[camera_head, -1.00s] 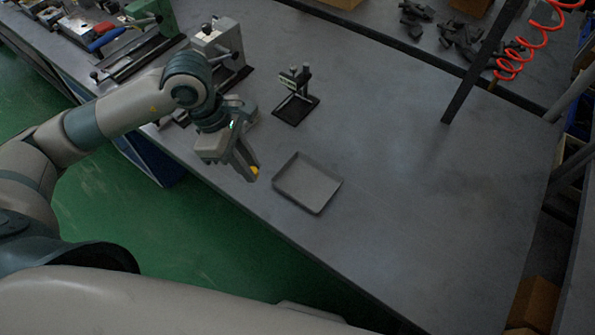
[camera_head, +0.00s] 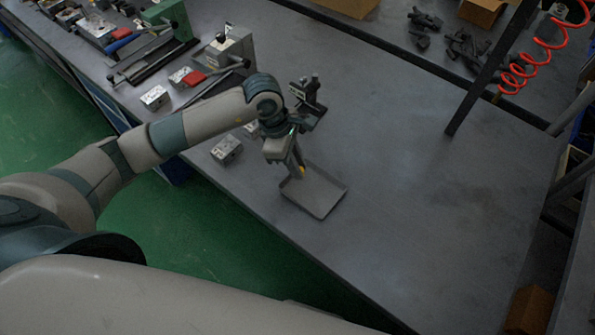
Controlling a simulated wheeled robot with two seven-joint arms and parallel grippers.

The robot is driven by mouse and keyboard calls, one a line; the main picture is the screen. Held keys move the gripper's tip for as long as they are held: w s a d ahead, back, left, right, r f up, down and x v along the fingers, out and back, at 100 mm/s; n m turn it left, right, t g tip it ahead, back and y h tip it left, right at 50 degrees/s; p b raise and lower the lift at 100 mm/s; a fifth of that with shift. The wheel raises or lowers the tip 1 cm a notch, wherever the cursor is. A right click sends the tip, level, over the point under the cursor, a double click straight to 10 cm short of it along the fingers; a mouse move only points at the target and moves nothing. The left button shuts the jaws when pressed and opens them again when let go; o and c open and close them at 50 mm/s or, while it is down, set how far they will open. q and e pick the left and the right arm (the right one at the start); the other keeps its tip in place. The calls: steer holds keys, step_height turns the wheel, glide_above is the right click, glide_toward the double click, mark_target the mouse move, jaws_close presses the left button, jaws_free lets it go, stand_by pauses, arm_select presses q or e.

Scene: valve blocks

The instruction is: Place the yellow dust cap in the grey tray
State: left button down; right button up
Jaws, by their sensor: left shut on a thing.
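The yellow dust cap (camera_head: 302,169) shows as a small yellow patch between the fingertips of my left gripper (camera_head: 298,170), which is shut on it. The grey tray (camera_head: 321,194) is a shallow square tray on the bench near its front edge. My left gripper is over the tray's back left corner. I cannot tell how high the cap is above the tray floor. My right gripper is not in view.
A small dark stand (camera_head: 308,97) is behind my left gripper. A metal valve block (camera_head: 226,150) sits left of the gripper, partly near my arm. The grey bench (camera_head: 420,210) is clear right of the tray. A red coiled hose (camera_head: 515,78) hangs at the back right.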

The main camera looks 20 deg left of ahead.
arm_select(q)
steer(key=shift+f+p, duration=1)
steer(key=shift+f, duration=0.95)
steer(key=shift+f, duration=0.15)
steer(key=c, duration=1.6)
jaws_free()
steer(key=shift+c, duration=0.2)
